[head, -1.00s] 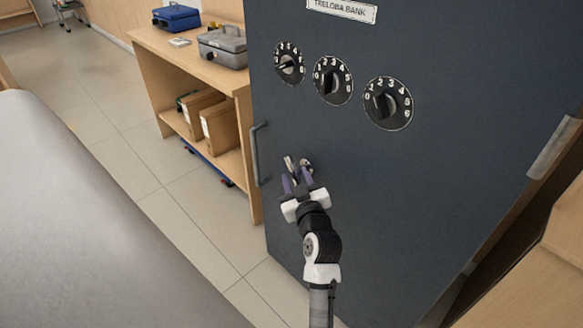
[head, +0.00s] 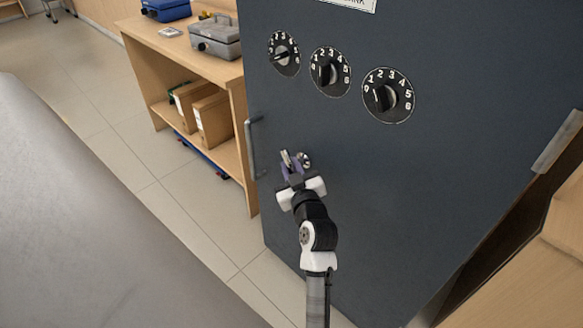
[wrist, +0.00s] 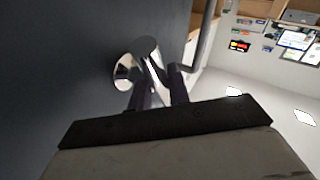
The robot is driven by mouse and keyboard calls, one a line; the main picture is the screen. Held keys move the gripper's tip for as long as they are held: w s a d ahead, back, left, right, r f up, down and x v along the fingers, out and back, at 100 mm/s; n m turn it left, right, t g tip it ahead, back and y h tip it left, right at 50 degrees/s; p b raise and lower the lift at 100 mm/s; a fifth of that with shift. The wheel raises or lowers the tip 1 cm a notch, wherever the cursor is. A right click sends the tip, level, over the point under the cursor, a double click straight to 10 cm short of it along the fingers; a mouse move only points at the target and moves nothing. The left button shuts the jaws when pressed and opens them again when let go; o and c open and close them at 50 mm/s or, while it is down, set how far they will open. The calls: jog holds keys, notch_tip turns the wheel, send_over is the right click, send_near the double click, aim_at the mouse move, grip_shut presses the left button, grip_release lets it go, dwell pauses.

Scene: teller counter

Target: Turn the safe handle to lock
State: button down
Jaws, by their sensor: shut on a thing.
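The safe (head: 330,200) is a large dark grey door-like face with a small shiny silver handle (head: 305,159) low on its left part. In the wrist view, the handle (wrist: 148,52) is a polished lever on a round base against the dark face. My gripper (head: 290,172) is at the handle, with its purple fingers close together. In the wrist view, my gripper (wrist: 160,92) has one finger on either side of the lever and is shut on it. The fingers hide the lever's lower end.
Three numbered dials, including the right one (head: 388,95), sit above the handle. A vertical grey pull bar (head: 251,148) is close by on the left edge. A wooden shelf unit (head: 190,60) with a grey cash box (head: 216,38) stands to the left. Tiled floor is open there.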

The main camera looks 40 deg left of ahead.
jog(key=shift+r+p, duration=0.1)
jog(key=shift+p, duration=0.2)
jog(key=h+p, duration=0.1)
jog(key=p, duration=0.1)
jog(key=n+p, duration=0.1)
jog(key=p, duration=0.1)
jog(key=shift+r+g+h+p, duration=0.3)
jog(key=shift+r+g+h, duration=0.05)
jog(key=shift+g+h, duration=0.05)
jog(key=n+h+p, duration=0.1)
jog(key=h+p, duration=0.1)
jog(key=p, duration=0.3)
jog(key=shift+r+g, duration=0.15)
jog(key=shift+g, duration=0.25)
jog(key=n+g+h+p, duration=0.1)
jog(key=h+p, duration=0.2)
jog(key=p, duration=0.5)
jog(key=shift+h, duration=0.4)
jog(key=h+p, duration=0.1)
jog(key=p, duration=0.1)
jog(key=f+n+h+p, duration=0.1)
jog(key=p, duration=0.1)
jog(key=shift+g, duration=0.3)
jog(key=shift+f+h+p, duration=0.15)
jog(key=shift+h+p, duration=0.15)
jog(key=shift+p, duration=0.05)
jog(key=c, duration=1.3)
grip_release()
